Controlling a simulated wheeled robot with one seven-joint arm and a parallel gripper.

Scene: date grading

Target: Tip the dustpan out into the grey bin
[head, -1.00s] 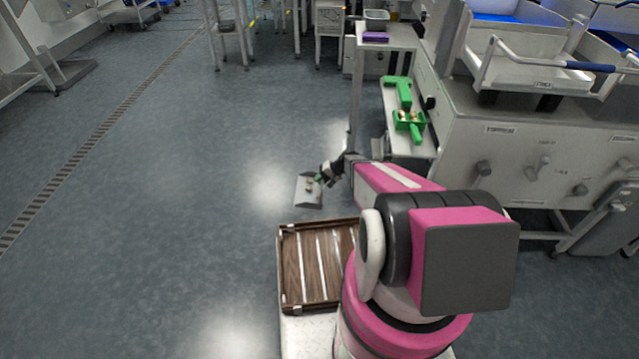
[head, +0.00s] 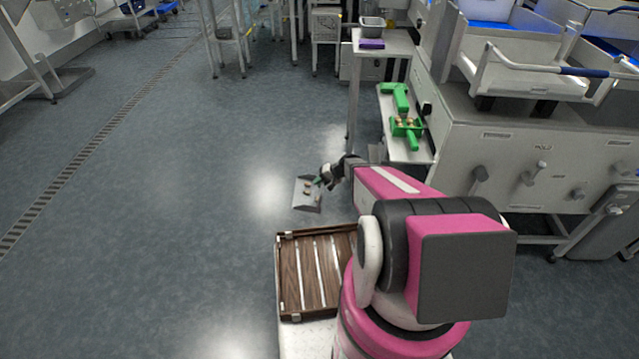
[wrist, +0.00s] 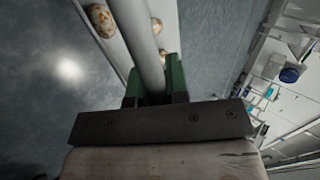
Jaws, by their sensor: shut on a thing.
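My gripper (head: 325,177) is shut on the handle of the dustpan (head: 300,202), out ahead over the open floor. The dustpan is a shallow grey pan with a few small brownish pieces in it. In the wrist view, the green fingers (wrist: 158,85) close around the grey handle (wrist: 143,45), and pale brown-spotted pieces (wrist: 101,20) lie in the pan beyond. Part of the pan is hidden behind the handle. A small grey bin (head: 372,23) stands on a side table at the back, farther off and right of my gripper.
A purple item (head: 371,44) lies by the bin on the table (head: 397,46). A lower shelf (head: 398,152) holds a green tool and a green tray (head: 407,127). A large grey machine (head: 500,150) fills the right. A slatted wooden tray (head: 288,275) is near me. The floor left is clear.

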